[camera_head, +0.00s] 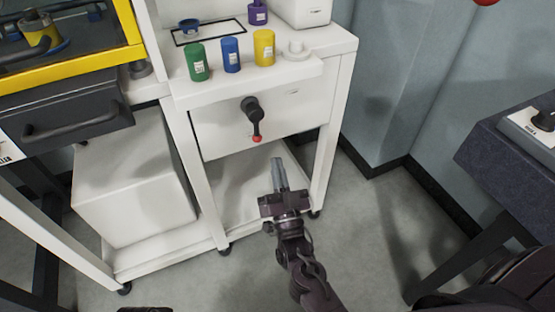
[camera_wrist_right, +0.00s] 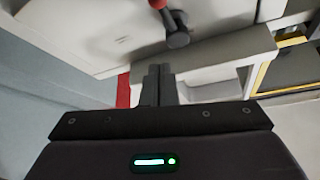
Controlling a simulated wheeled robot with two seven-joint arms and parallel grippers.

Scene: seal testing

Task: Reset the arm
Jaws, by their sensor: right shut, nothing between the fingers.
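My right gripper (camera_head: 278,172) is in the middle of the head view, in front of the white cart. Its fingers are together and hold nothing. In the right wrist view the closed fingers (camera_wrist_right: 159,84) point toward the cart. A black lever handle with a red tip (camera_head: 254,118) is on the cart's white front panel, above and left of the gripper. The lever also shows at the top of the right wrist view (camera_wrist_right: 176,32). The gripper appears apart from it.
On the white cart top (camera_head: 335,48) stand a green canister (camera_head: 196,62), a blue canister (camera_head: 231,55) and a yellow canister (camera_head: 264,48). A dark drawer unit (camera_head: 90,105) is at left. A dark table (camera_head: 510,150) is at right. Grey floor (camera_head: 375,215) lies between.

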